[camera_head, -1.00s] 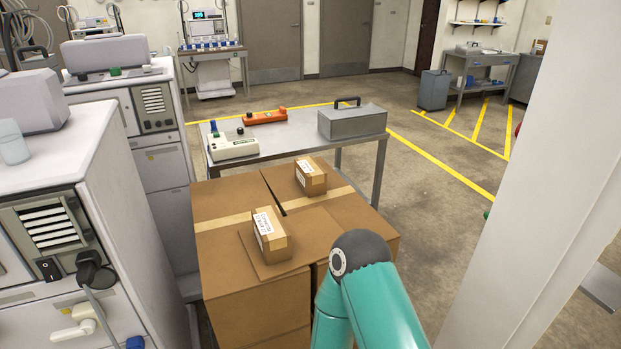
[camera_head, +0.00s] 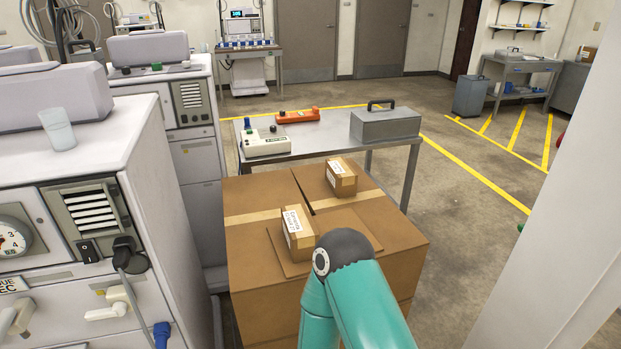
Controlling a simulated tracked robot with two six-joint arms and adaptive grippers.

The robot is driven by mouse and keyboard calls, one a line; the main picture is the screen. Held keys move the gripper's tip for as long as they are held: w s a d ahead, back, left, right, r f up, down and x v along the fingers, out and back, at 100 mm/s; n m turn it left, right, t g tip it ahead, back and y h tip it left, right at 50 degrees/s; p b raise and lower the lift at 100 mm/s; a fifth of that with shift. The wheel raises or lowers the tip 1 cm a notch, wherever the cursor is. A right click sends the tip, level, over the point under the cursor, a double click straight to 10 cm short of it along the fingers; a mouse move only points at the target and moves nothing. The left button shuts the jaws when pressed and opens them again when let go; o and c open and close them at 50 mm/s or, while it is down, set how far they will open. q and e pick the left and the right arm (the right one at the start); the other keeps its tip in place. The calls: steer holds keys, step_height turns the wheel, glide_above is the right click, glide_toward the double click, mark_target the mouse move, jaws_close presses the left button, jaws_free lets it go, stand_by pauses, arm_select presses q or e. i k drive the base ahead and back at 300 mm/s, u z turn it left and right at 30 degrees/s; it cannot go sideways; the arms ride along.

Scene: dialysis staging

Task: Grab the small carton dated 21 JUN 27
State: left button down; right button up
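Two small brown cartons with white labels sit on top of large cardboard boxes. The nearer small carton (camera_head: 302,240) lies on a flat cardboard flap, with its label on the left side and top. The farther small carton (camera_head: 343,180) sits behind it to the right, with a label on its top. The print on both labels is too small to read, so I cannot tell which is dated 21 JUN 27. A teal arm of mine rises at the bottom centre, just in front of the nearer carton. Neither of my grippers shows in this view.
The large cardboard boxes (camera_head: 262,203) stand against a grey metal table (camera_head: 335,137) bearing a grey case (camera_head: 385,125), a white device (camera_head: 264,142) and an orange tool (camera_head: 298,115). White machines (camera_head: 150,200) crowd the left. A pale wall (camera_head: 560,230) stands close on the right.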

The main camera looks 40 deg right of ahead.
mark_target(343, 180)
steer(key=z, duration=1.6)
steer(key=i, duration=0.1)
steer(key=u, duration=2.55)
steer(key=k, duration=1.6)
steer(key=z, duration=1.25)
steer(key=i, duration=1.15)
steer(key=z, duration=0.05)
